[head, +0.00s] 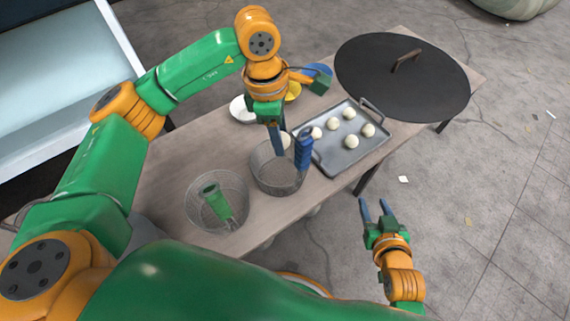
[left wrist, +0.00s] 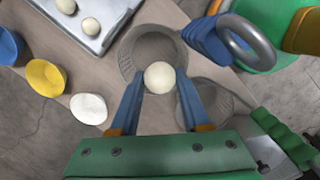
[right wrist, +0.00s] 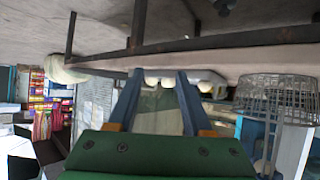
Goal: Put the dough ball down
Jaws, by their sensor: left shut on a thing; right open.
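The white dough ball (head: 285,140) is held between the blue fingertips of my left gripper (head: 280,148). In the left wrist view the ball (left wrist: 159,77) sits between both fingers, over the near rim of a wire basket (left wrist: 127,62). In the head view that basket (head: 264,183) stands on the table below the gripper, with a blue handle (head: 303,148) rising at its right. I cannot tell the exact height of the ball above the basket. My right gripper (head: 374,206) is open and empty, off the table's front edge; its parted fingers show in the right wrist view (right wrist: 161,82).
A grey tray (head: 335,165) with several dough balls lies right of the basket. A second wire basket (head: 190,207) with a green handle (head: 215,197) stands front left. White (head: 240,108), yellow (head: 294,90) and blue (head: 318,70) bowls and a large black lid (head: 440,90) are behind.

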